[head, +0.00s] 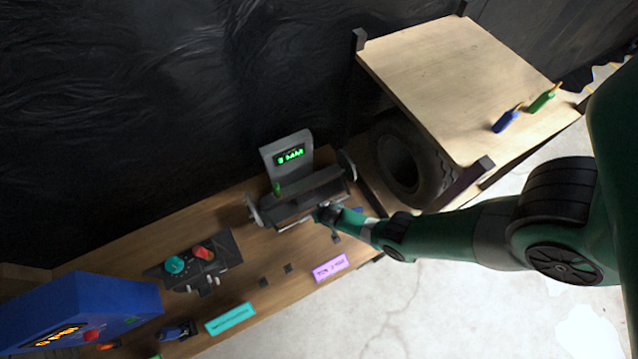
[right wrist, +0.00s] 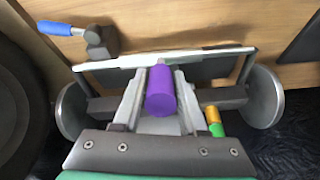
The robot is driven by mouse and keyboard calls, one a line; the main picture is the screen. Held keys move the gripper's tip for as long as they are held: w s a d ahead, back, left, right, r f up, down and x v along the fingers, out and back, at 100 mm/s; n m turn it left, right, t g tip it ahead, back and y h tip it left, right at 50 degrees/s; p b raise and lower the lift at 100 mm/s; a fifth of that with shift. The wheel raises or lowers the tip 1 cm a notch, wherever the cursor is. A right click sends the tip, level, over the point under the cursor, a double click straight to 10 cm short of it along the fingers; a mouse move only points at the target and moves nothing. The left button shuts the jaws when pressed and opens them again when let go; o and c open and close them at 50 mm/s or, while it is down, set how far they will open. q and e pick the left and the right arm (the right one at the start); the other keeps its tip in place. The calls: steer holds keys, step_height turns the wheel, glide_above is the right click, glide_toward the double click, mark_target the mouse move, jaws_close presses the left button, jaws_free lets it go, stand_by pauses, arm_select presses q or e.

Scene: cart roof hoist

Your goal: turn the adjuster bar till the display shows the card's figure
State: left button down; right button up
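A grey machine with a green-lit display (head: 290,154) stands on the wooden bench. The display seems to read a figure in MM, tilted and too small to read surely. A purple card (head: 330,268) with small dark writing lies at the bench's front edge. My right gripper (head: 325,212) is at the machine's front side. In the right wrist view, the grey fingers (right wrist: 163,78) of this gripper close around a purple cylinder (right wrist: 161,92), apparently the adjuster bar's grip. A pale metal bar (right wrist: 215,53) runs across just beyond the fingertips. My left gripper is out of view.
A wood-topped cart (head: 440,75) with a black tyre (head: 410,160) is behind.

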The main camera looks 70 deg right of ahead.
steer(key=o, duration=0.3)
steer(key=shift+o, duration=0.2)
steer(key=shift+r, duration=0.1)
steer(key=p+v, duration=0.7)
steer(key=v, duration=0.4)
steer(key=shift+s+r, duration=0.15)
steer(key=shift+r, duration=0.05)
steer(key=shift+a, duration=0.1)
